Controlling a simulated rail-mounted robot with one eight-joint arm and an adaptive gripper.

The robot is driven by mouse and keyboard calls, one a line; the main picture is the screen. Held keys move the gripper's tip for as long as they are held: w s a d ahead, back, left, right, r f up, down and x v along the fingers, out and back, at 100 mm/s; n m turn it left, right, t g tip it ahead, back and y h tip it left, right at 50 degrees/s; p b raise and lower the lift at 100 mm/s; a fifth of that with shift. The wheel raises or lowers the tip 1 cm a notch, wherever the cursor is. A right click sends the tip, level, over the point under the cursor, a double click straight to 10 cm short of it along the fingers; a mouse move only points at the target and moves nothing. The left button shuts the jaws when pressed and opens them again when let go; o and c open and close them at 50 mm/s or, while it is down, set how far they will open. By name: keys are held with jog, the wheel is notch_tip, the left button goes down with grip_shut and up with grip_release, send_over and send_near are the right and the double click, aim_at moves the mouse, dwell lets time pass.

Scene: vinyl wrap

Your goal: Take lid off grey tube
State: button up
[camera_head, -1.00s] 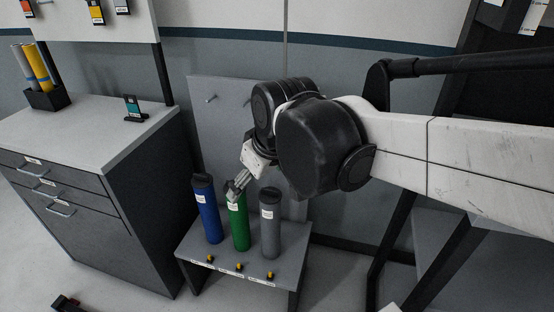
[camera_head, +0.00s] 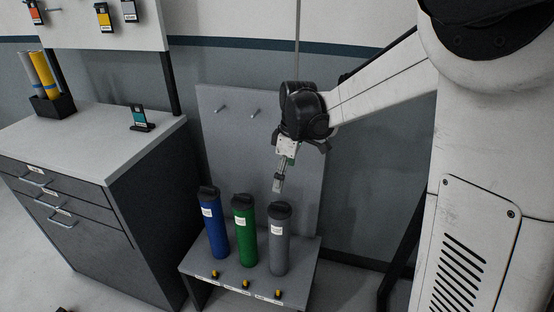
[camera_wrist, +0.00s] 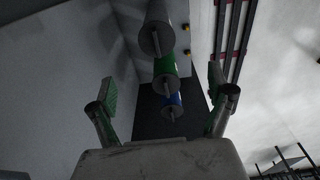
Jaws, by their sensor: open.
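The grey tube (camera_head: 278,246) stands upright on a small grey stand, rightmost of three tubes, with a dark lid (camera_head: 279,210) on top. My gripper (camera_head: 278,186) is above the grey tube's lid, apart from it, and points down. In the wrist view my gripper (camera_wrist: 165,95) is open and empty, with green pads on its spread fingers. The grey tube also shows in the wrist view (camera_wrist: 160,12), its lid (camera_wrist: 156,38) at the top between the fingers, with the green and blue tubes below it.
The green tube (camera_head: 244,240) and blue tube (camera_head: 214,230) stand close on the left, both lidded. A grey back panel (camera_head: 225,130) with pegs rises behind the stand (camera_head: 305,260). Yellow-and-black knobs line the stand's front. A drawer cabinet (camera_head: 130,190) stands at left.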

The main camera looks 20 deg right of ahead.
aim_at(280, 204)
jog(key=f+b, duration=0.1)
jog(key=f, duration=0.4)
jog(key=w+f, duration=0.1)
jog(key=f, duration=0.3)
jog(key=f+b, duration=0.1)
jog(key=f, duration=0.4)
jog(key=shift+w+a+f+b, duration=0.3)
jog(key=shift+a+b, duration=0.05)
jog(key=shift+a, duration=0.05)
jog(key=c, duration=1.2)
jog(key=shift+c, duration=0.3)
jog(key=shift+r, duration=0.2)
jog(key=shift+r+p, duration=0.75)
jog(key=shift+r, duration=0.6)
